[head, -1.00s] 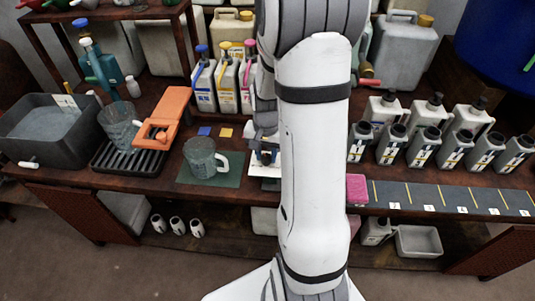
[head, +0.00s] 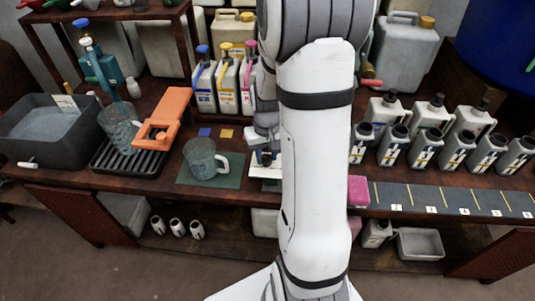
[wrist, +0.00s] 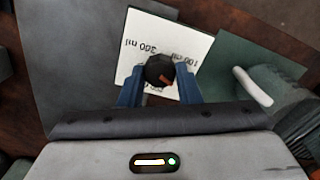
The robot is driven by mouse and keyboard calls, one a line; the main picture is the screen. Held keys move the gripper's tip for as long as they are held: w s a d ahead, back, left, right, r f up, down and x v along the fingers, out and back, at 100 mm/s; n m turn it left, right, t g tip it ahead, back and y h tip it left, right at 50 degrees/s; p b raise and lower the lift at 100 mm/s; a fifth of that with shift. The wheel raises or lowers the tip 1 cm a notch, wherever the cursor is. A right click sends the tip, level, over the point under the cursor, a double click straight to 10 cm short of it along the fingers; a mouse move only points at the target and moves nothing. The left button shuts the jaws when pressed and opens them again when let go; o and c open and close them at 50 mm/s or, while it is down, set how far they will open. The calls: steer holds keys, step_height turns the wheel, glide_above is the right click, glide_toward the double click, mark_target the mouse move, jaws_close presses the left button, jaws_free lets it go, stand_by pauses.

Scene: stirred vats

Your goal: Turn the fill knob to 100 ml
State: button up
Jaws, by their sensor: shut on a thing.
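The fill knob (wrist: 159,70) is dark and faceted, with an orange mark on its lower right part in the wrist view. It stands on a white dial card (wrist: 135,60) with upside-down labels; 100 ml reads at the right, another ml label is at the upper middle, and a lower label is partly hidden. My gripper (wrist: 160,88) has its blue fingers on either side of the knob, shut on it. In the head view my gripper (head: 266,158) is low over the card (head: 262,172), and my arm hides much of it.
A glass mug (head: 201,160) stands on a green mat (head: 232,180) close left of the card. An orange clamp-like device (head: 168,115) and a glass jug (head: 120,125) are farther left. A pink block (head: 358,190) and several bottles (head: 425,147) are right of my arm.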

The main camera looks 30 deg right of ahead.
mark_target(267, 158)
steer(key=shift+s+f, duration=0.15)
steer(key=shift+s, duration=0.15)
steer(key=o, duration=1)
steer(key=shift+w, duration=0.1)
steer(key=shift+c, duration=0.2)
step_height(267, 158, up, 8)
steer(key=shift+r+p, duration=0.1)
steer(key=shift+p, duration=0.2)
